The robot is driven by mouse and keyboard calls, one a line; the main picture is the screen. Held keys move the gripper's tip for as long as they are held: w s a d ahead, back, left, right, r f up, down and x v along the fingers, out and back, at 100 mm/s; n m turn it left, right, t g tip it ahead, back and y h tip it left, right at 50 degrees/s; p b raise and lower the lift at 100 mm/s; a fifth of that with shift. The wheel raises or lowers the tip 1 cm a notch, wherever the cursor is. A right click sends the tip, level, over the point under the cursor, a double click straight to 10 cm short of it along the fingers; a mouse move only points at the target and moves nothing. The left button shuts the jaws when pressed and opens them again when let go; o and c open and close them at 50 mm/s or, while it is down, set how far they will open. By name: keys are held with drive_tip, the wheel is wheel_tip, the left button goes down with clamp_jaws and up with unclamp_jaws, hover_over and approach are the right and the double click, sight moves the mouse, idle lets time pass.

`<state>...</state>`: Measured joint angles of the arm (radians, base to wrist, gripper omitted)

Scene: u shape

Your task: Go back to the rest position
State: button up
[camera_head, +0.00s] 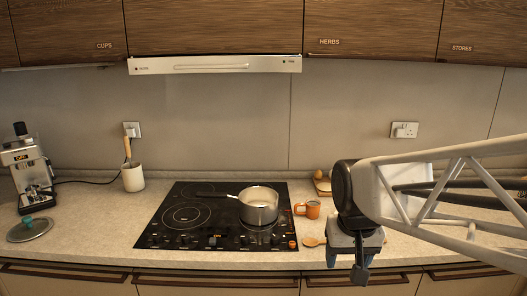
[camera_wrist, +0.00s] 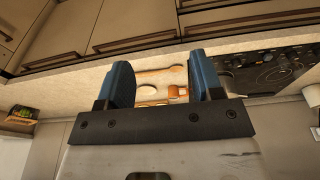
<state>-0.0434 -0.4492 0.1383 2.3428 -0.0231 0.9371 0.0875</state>
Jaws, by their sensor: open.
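My gripper (camera_head: 355,258) hangs over the front edge of the counter (camera_head: 110,252), right of the hob (camera_head: 163,241), in the head view. In the wrist view its two blue fingers (camera_wrist: 162,75) are spread apart, with nothing held between them.
Eggs (camera_head: 319,175) lie in a holder behind the mug. A utensil pot (camera_head: 133,178), a coffee machine (camera_head: 27,172) and a lid (camera_head: 30,229) stand at left. Wall cupboards (camera_head: 215,28) hang above. The counter left of the hob is partly clear.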

drive_tip(key=s+d+f, duration=0.1)
drive_tip(key=s, duration=1)
drive_tip(key=shift+d+f+t, duration=0.3)
drive_tip(key=shift+d+f, duration=0.1)
